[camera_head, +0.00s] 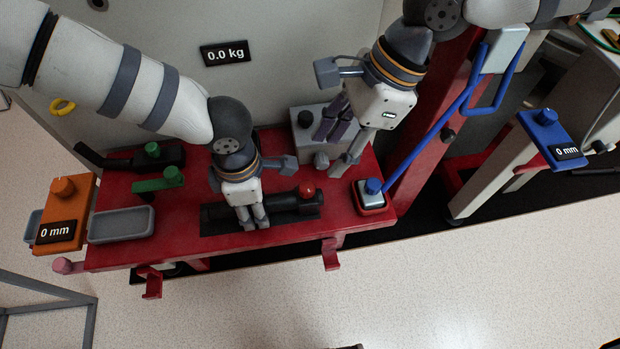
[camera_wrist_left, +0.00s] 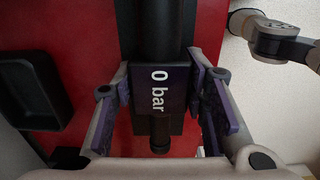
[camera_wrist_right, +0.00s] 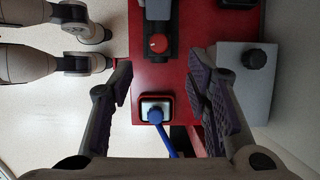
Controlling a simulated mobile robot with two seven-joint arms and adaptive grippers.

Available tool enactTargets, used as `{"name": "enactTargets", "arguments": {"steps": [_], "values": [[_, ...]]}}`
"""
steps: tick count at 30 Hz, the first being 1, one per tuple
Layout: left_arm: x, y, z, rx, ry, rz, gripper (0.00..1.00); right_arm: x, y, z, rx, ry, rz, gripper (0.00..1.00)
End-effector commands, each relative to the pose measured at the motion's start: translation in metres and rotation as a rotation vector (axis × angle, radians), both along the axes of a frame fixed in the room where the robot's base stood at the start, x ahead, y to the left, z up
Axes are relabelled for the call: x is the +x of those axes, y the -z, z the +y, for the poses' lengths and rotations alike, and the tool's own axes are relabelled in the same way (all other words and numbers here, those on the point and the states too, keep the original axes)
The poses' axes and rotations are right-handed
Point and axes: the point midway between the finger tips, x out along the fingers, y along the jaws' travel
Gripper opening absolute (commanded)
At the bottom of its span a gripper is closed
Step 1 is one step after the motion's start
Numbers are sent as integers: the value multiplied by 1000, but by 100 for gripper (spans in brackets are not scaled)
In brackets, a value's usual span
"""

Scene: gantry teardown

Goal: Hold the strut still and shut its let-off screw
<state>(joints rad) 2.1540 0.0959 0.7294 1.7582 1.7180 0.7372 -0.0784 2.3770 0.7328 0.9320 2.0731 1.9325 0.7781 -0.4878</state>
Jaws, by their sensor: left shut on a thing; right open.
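The strut (camera_head: 284,205) is a black cylinder lying in a dark bed on the red bench. A red knob, its let-off screw (camera_head: 306,190), stands at its right end; it also shows in the right wrist view (camera_wrist_right: 158,44). My left gripper (camera_head: 252,222) is shut on the strut's left part. In the left wrist view its fingers (camera_wrist_left: 160,90) sit either side of the block reading "0 bar" (camera_wrist_left: 157,88). My right gripper (camera_head: 336,150) is open and empty, above and to the right of the red knob. Whether the screw is open cannot be told.
A blue-knobbed block (camera_head: 372,188) with a blue bar stands at the bench's right end. A grey box with a knob (camera_head: 312,130) is behind the right gripper. Green clamps (camera_head: 160,180), a grey tray (camera_head: 121,224) and an orange "0 mm" box (camera_head: 66,205) are at left.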

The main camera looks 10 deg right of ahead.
Motion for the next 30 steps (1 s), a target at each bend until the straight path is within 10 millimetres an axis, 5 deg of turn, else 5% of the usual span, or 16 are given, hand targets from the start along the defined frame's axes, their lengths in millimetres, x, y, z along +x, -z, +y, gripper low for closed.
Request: {"name": "enactTargets", "arguments": {"steps": [6, 12, 23, 28, 30], "values": [[0, 1, 0, 1, 0, 2, 4, -2, 54, 22, -5, -5, 6, 44], [0, 1, 0, 0, 0, 1, 4, -1, 86, 35, -3, -2, 4, 44], [0, 1, 0, 0, 0, 1, 4, -1, 94, 39, -2, -1, 3, 44], [0, 1, 0, 0, 0, 1, 4, -1, 94, 39, -3, -1, 3, 6], [0, 1, 0, 0, 0, 1, 4, -1, 94, 39, -3, -1, 3, 0]]}}
